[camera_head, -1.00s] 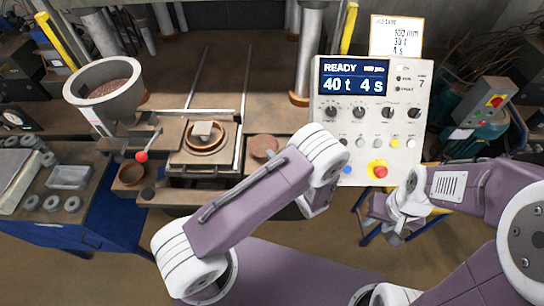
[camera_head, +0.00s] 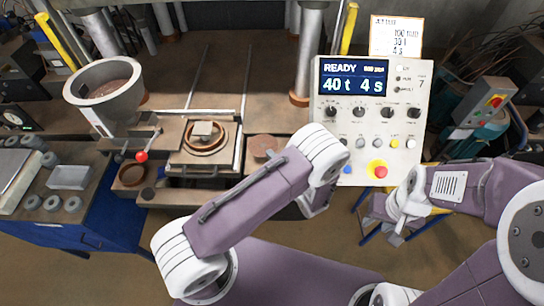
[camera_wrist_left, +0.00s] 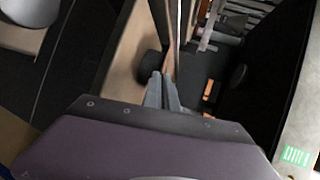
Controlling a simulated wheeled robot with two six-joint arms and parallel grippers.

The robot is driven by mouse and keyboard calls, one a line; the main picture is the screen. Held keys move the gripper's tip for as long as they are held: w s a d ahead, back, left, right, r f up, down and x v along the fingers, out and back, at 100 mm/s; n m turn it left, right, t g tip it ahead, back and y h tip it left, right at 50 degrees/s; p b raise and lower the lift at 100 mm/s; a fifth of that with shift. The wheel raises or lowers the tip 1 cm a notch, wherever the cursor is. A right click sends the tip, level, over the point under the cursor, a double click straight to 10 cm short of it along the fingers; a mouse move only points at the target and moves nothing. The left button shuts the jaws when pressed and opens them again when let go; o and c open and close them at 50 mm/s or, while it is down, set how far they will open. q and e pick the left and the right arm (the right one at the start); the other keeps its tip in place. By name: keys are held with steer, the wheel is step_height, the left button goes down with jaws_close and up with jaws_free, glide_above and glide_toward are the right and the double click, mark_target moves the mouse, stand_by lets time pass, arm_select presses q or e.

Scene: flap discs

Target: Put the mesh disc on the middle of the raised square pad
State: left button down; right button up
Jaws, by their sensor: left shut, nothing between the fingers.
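A round brown disc (camera_head: 263,146) lies on a bench right of the press slide; I cannot tell if it is the mesh disc. A square plate (camera_head: 180,158) sits on the slide and may be the raised pad.
A control panel (camera_head: 330,132) reading READY stands close behind my arms. A large grey pot (camera_head: 75,90) and a red-knobbed lever (camera_head: 142,155) are left of the slide.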

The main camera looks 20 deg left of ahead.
arm_select(q)
step_height(320, 180, up, 6)
steer(key=p, duration=0.3)
steer(key=shift+r, duration=0.15)
stand_by(0.7)
